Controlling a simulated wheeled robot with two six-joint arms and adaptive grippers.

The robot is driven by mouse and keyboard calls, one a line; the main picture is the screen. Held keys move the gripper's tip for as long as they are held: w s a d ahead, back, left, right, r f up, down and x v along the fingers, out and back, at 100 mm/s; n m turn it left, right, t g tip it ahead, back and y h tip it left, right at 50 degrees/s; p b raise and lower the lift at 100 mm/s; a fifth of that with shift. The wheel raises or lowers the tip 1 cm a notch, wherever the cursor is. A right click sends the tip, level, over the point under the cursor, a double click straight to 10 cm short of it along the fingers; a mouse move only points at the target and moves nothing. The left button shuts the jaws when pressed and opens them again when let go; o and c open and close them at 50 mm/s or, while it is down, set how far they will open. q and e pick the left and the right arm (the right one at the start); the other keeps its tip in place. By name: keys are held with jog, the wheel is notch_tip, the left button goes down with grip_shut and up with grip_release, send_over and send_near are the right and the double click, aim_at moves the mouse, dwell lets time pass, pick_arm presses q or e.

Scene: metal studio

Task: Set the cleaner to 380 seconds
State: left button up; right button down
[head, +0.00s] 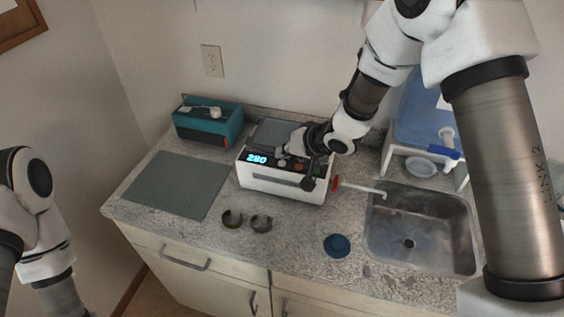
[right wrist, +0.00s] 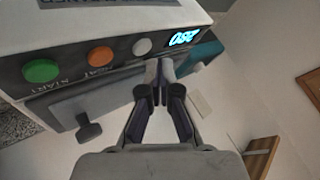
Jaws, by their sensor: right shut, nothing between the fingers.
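The cleaner (head: 283,186) is a white box on the counter with a dark front panel. Its blue lit display (head: 257,158) reads 280. In the right wrist view the panel appears upside down, with the display (right wrist: 184,37), a white button (right wrist: 141,46), an orange HEAT button (right wrist: 100,56) and a green START button (right wrist: 42,70). My right gripper (right wrist: 160,73) is shut and empty, its fingertips close to the panel near the white button and display. I cannot tell whether they touch. In the head view, my left arm shows at the left edge, without its gripper.
A teal box (head: 208,124) stands behind left. A grey mat (head: 176,186) lies left of the cleaner. Two dark curved pieces (head: 232,219) and a blue disc (head: 337,245) lie in front. A sink (head: 410,241) and a blue tank (head: 420,115) are on the right.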

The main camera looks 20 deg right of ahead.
aim_at(284, 164)
dwell(0.7)
jog(key=shift+f, duration=0.4)
jog(key=shift+f, duration=0.35)
jog(key=shift+r, duration=0.1)
dwell(0.5)
jog(key=shift+r+p, duration=0.7)
jog(key=shift+p, duration=0.3)
notch_tip(284, 164, up, 5)
jog(key=p, duration=0.5)
jog(key=shift+r+p, duration=0.1)
jog(key=shift+p, duration=0.3)
